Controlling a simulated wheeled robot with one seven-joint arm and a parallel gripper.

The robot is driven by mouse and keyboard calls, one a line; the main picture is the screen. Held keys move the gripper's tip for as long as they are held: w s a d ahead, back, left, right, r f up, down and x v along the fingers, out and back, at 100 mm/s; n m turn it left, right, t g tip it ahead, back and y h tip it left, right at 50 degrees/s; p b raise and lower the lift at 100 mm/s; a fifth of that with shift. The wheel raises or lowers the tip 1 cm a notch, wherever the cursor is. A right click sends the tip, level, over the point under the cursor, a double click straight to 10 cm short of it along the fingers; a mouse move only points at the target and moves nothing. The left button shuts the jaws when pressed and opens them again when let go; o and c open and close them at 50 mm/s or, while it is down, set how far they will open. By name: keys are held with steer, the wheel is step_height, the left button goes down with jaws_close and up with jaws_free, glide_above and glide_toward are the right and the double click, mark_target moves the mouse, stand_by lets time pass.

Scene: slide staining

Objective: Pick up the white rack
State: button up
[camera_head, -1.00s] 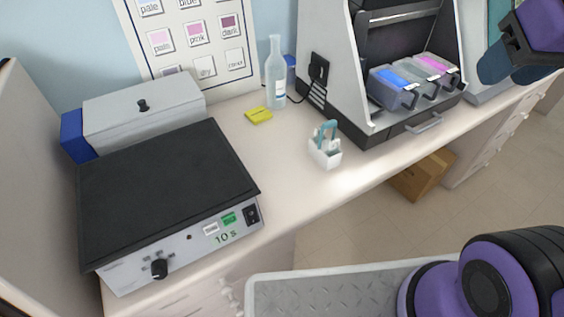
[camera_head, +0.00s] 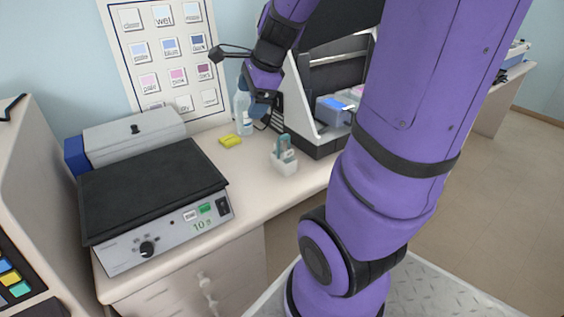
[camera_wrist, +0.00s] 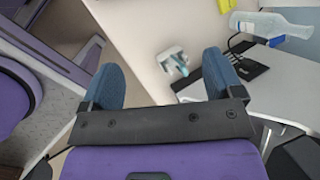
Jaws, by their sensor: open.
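The white rack (camera_head: 284,163) is a small white holder with a blue-teal clip-like handle rising from it. It stands upright on the bench between the hot plate and the dark-fronted staining station. My gripper (camera_head: 262,103) is open and empty, above the bench behind the rack in the head view, in front of the clear bottle (camera_head: 243,112). In the wrist view the rack (camera_wrist: 171,58) shows small between the two spread blue fingers (camera_wrist: 161,66), some distance beyond them and not touching.
A hot plate (camera_head: 150,190) marked 10 s and a grey lidded box (camera_head: 135,130) fill the left bench. A yellow pad (camera_head: 230,141) lies behind the rack. The staining station (camera_head: 330,80), partly hidden by my arm, holds a blue-topped tray (camera_head: 333,108).

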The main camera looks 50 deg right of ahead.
steer(key=w+d+f+m, duration=0.1)
steer(key=d+f+m, duration=0.4)
steer(key=d+m, duration=0.2)
steer(key=m+g+h, duration=0.1)
steer(key=m+h, duration=0.1)
steer(key=m, duration=0.6)
glide_toward(285, 136)
steer(key=shift+m, duration=0.3)
steer(key=x, duration=0.4)
steer(key=shift+s+d+f, duration=0.15)
steer(key=shift+f, duration=0.15)
steer(key=shift+a+x, duration=0.15)
steer(key=shift+x, duration=1.45)
steer(key=shift+a+x, duration=0.1)
steer(key=shift+x, duration=1.5)
steer(key=c, duration=1.3)
steer(key=shift+o, duration=0.2)
